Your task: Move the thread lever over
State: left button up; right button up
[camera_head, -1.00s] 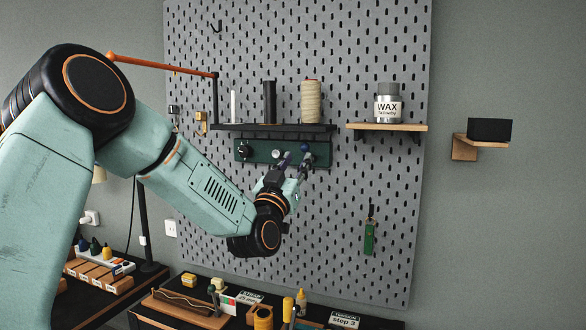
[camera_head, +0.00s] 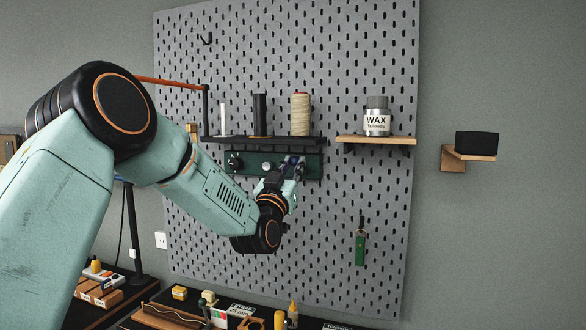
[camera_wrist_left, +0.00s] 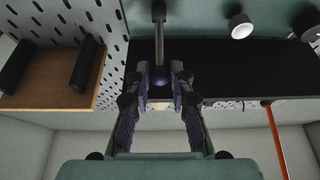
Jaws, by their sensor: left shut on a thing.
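A dark green panel (camera_head: 314,166) is mounted under the black shelf on the pegboard. In the left wrist view a thin metal lever rod (camera_wrist_left: 158,30) runs from the panel to a dark blue ball knob (camera_wrist_left: 160,77). My left gripper (camera_head: 294,163) is at the right part of the panel. Its two purple-grey fingers (camera_wrist_left: 160,85) are shut on the blue ball knob, one on each side. In the head view the fingers mostly hide the lever. My right gripper is not in view.
A white knob (camera_wrist_left: 241,25) and a black knob (camera_wrist_left: 307,24) sit beside the lever. The black shelf (camera_head: 280,140) holds several spools close above my gripper. A wooden shelf (camera_head: 350,139) with a wax tin (camera_head: 376,117) is to the right. A green tag (camera_head: 360,248) hangs lower right.

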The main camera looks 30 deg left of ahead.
pick_arm(q)
jog(key=shift+s+d+f+b, duration=0.1)
jog(key=shift+s+f+b, duration=0.2)
jog(key=shift+f, duration=0.15)
jog(key=shift+s+f+b, duration=0.15)
jog(key=shift+f+b, duration=0.15)
jog(key=shift+f, duration=0.15)
jog(key=shift+s+f+b, duration=0.15)
jog(key=shift+f+b, duration=0.7)
jog(key=shift+f, duration=0.2)
jog(key=shift+f+b, duration=0.6)
jog(key=shift+f, duration=0.45)
